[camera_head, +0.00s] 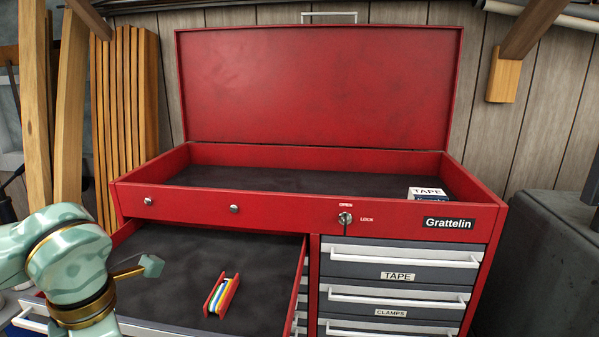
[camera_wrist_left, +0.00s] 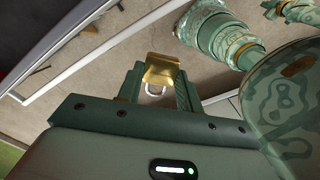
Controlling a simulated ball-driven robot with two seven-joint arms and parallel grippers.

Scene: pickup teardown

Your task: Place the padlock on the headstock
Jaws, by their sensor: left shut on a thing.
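The padlock (camera_wrist_left: 162,68) has a brass body and a pale metal shackle. In the left wrist view my left gripper (camera_wrist_left: 159,82) is shut on it, with one green finger on each side. The shackle points back toward the palm, and the padlock is clear of the floor behind it. My right gripper does not show in either view. I cannot make out a headstock for certain in these frames.
A red tool chest (camera_head: 405,208) stands ahead with its lid up and a tape box (camera_head: 428,193) inside. Its open left drawer (camera_head: 262,243) holds a striped item (camera_head: 221,296). A dark grey block (camera_head: 540,250) stands at the right.

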